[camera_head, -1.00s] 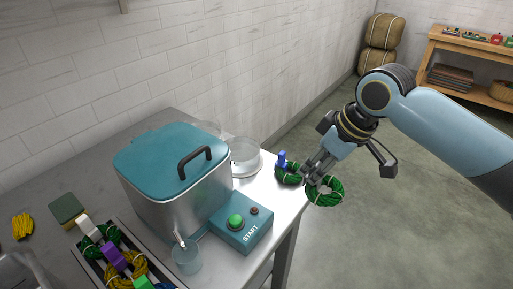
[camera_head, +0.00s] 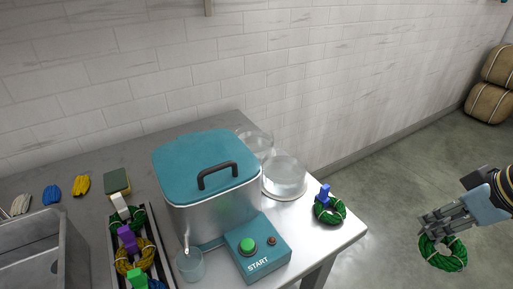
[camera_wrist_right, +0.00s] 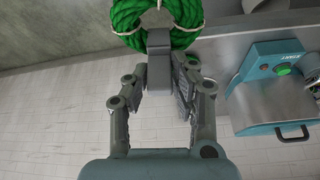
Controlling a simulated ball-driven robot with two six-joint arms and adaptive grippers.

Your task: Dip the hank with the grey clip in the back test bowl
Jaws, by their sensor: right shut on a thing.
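My right gripper (camera_head: 432,222) is shut on the grey clip (camera_wrist_right: 160,58) of a green hank (camera_head: 443,254). The hank hangs below the fingers over open floor, right of the table. In the right wrist view the green hank (camera_wrist_right: 125,18) shows at the top, tied with pale string. Two clear glass bowls stand behind and right of the pot. The back bowl (camera_head: 262,142) is partly hidden by the pot's lid; the front bowl (camera_head: 285,178) is in plain view. My left gripper is not in view.
A steel pot with a teal lid (camera_head: 205,165) and a START box (camera_head: 258,262) stand mid-table. A green hank with a blue clip (camera_head: 328,208) lies near the right corner. A rack (camera_head: 157,240) holds hanks with white, purple and green clips. A small glass (camera_head: 190,265) stands in front.

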